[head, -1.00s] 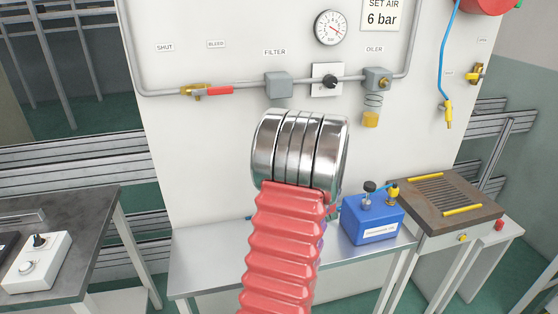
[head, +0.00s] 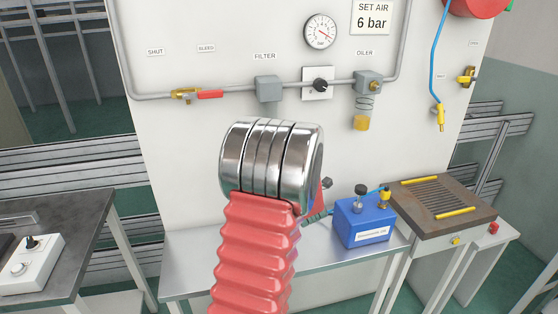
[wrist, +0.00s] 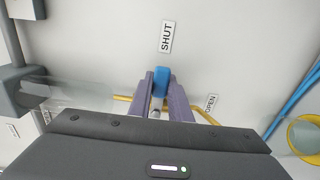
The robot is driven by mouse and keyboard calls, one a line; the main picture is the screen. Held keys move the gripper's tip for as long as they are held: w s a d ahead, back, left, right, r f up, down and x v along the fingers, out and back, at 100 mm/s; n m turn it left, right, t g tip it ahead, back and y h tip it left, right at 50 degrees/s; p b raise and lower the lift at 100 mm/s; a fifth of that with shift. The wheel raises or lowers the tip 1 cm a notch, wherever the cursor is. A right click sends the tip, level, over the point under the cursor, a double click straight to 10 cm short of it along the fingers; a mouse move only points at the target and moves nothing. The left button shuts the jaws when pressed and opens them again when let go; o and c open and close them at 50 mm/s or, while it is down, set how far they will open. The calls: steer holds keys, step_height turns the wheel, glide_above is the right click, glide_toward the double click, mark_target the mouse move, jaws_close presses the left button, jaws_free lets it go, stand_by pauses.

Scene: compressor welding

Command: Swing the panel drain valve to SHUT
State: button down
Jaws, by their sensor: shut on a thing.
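The drain valve shows in the wrist view as a blue lever (wrist: 160,83) on a yellow fitting or pipe. My gripper (wrist: 161,88) has its two purple fingers closed on this lever, one on each side. The lever's end points up toward the SHUT label (wrist: 167,36). The lever's pivot is mostly hidden by the gripper. In the head view my arm hides the gripper and the lever.
In the wrist view, a grey block (wrist: 12,92) with a clear bowl is at left and a blue hose (wrist: 292,100) at right. The head view shows a red-handled valve (head: 209,94), a blue box (head: 362,220) on the steel bench (head: 190,268), and a slatted dark-topped table (head: 410,212).

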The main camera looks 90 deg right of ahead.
steer(key=shift+w+f, duration=0.1)
steer(key=shift+w, duration=0.15)
steer(key=c, duration=2)
jaws_free()
steer(key=o, duration=0.4)
steer(key=shift+s, duration=0.15)
steer(key=shift+c, duration=0.2)
steer(key=shift+s, duration=0.1)
steer(key=v, duration=1.3)
steer(key=shift+a, duration=0.35)
